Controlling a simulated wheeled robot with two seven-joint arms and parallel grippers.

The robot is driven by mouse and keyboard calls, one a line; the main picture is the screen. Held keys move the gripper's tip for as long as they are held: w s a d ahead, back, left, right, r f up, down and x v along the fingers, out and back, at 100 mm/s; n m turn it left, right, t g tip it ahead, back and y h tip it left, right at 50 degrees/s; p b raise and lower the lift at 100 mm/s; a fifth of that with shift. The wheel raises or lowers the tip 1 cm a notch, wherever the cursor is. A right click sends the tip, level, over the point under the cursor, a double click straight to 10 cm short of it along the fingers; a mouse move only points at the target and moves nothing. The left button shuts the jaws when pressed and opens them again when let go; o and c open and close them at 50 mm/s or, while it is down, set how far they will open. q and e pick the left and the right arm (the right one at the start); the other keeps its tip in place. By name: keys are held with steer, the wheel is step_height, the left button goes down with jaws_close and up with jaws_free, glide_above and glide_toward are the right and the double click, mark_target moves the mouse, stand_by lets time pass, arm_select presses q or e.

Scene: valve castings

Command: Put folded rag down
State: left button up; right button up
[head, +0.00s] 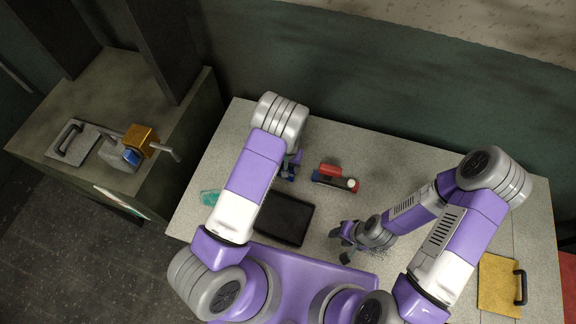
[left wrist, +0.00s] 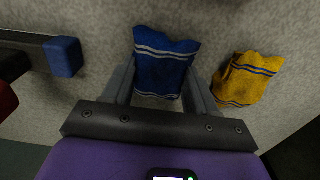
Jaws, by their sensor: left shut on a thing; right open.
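A blue folded rag with pale stripes (left wrist: 162,72) is between the fingers of my left gripper (left wrist: 160,92), which is shut on it. In the head view my left gripper (head: 291,168) is over the table's back-left part, largely covered by my arm, with a bit of dark blue showing at it. Whether the rag touches the table is hard to tell. A yellow rag with blue stripes (left wrist: 246,80) lies on the table beside it in the left wrist view. My right gripper (head: 346,244) is open and empty, low over the table's middle.
A black tray (head: 284,219) is in front of my left gripper on the grey table (head: 390,150). A red and dark tool (head: 334,177) lies to its right. A teal item (head: 210,198) is near the left edge. A yellow board with a handle (head: 498,285) is at right.

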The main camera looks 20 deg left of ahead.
arm_select(q)
steer(key=o, duration=0.9)
steer(key=shift+f, duration=0.15)
arm_select(e)
steer(key=shift+f, duration=0.1)
arm_select(q)
steer(key=shift+o, duration=0.2)
